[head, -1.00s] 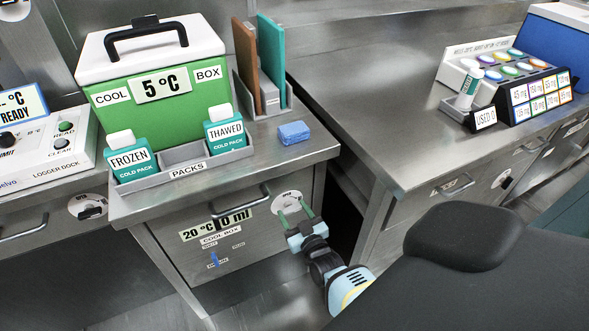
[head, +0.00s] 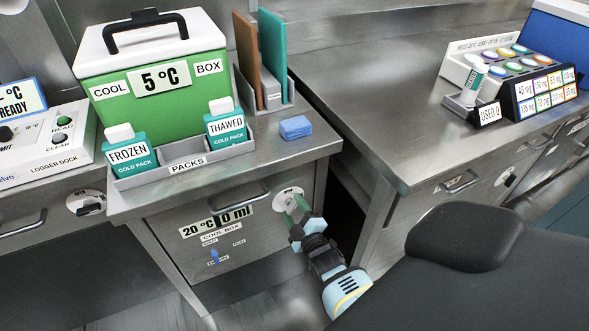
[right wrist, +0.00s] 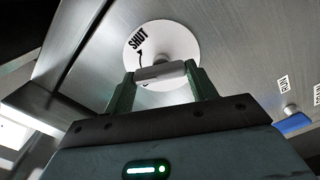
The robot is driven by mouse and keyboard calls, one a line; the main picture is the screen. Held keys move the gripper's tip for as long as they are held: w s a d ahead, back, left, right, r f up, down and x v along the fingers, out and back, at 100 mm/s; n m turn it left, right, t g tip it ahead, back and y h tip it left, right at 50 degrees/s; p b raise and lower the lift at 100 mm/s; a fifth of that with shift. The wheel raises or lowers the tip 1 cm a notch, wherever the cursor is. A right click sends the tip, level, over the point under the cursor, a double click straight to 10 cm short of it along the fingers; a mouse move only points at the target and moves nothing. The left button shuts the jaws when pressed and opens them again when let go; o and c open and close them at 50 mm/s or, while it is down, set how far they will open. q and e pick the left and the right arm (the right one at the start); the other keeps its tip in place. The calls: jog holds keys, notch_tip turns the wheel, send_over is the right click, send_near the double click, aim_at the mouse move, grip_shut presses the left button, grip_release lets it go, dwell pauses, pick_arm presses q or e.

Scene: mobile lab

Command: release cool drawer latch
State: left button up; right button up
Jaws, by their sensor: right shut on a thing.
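The cool drawer (head: 165,262) is closed under the bench with the green cool box. Its latch is a white round plate (head: 288,191) at the front's upper right corner, with a grey bar (right wrist: 160,73) across it. The plate shows in the right wrist view (right wrist: 180,42) with the word SHUT and a curved mark at its upper left. My right gripper (head: 294,210) reaches the latch from below. Its green fingers are shut on the grey bar, one at each end. Part of the plate is hidden behind the bar and fingers. My left gripper is not in view.
The drawer's bar handle (head: 240,199) is left of the latch. A small blue knob (head: 214,256) sits low on the front. A blue block (head: 295,127) lies on the bench above. A dark gap (head: 345,215) separates this bench from the right one.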

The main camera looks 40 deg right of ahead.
jog(key=n+b, duration=0.1)
jog(key=n, duration=0.2)
jog(key=shift+f+n, duration=0.15)
jog(key=shift+n, duration=0.15)
jog(key=shift+n+b, duration=0.6)
jog(key=shift+n, duration=0.8)
jog(key=o, duration=1)
jog(key=shift+s, duration=0.1)
